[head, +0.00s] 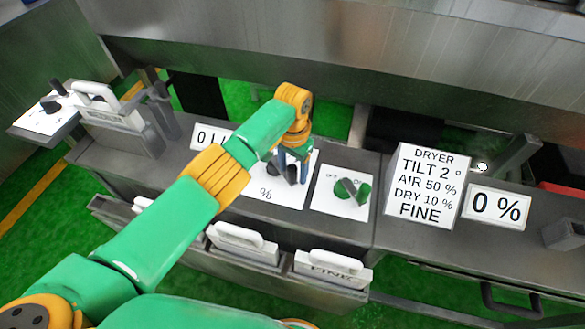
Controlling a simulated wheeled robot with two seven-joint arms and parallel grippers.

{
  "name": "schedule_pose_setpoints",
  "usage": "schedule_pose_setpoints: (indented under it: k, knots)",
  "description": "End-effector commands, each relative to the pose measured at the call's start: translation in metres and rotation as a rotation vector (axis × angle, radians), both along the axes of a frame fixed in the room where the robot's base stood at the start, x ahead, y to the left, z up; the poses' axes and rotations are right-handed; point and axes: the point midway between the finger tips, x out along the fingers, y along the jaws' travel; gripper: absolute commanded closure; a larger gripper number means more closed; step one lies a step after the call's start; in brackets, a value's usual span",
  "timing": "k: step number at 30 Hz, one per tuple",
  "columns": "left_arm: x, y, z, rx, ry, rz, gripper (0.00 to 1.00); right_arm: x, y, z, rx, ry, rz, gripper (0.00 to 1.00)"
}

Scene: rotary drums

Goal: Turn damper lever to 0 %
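A white plate marked "%" (265,196) lies on the grey console, with a dark lever or knob (272,168) on it, mostly hidden by my arm. I take this for the damper control; its pointer and scale cannot be read. My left gripper (292,178) points down over this plate, right at the dark part. Whether its fingers grip the lever or only stand beside it cannot be told. A white display (497,207) to the right reads "0 %"; which control it belongs to is not shown. My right gripper is not in view.
Right of the plate is another with a green knob and grey lever (350,190). A card (421,185) reads "DRYER TILT 2°, AIR 50 %, DRY 10 %, FINE". A partly hidden display (208,136) stands left. A steel drum (350,50) spans the back.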

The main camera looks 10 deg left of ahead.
Motion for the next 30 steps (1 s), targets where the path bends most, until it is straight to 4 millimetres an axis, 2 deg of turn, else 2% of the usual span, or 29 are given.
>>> schedule_pose_setpoints:
  k: [6,10,15,18,30]
  knots:
    - [0.000,0.000,0.002,0.001,0.002,0.000,0.37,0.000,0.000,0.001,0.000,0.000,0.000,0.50]
    - [0.001,0.000,0.029,-0.001,-0.003,-0.001,0.37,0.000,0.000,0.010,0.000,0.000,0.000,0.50]
    - [0.001,-0.001,0.058,0.000,-0.003,0.000,0.37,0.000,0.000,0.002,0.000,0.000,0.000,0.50]
    - [0.000,-0.001,0.068,0.000,0.000,0.000,0.37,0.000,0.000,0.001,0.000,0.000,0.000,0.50]
    - [0.000,-0.001,0.071,0.001,0.002,0.000,0.37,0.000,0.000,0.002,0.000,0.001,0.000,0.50]
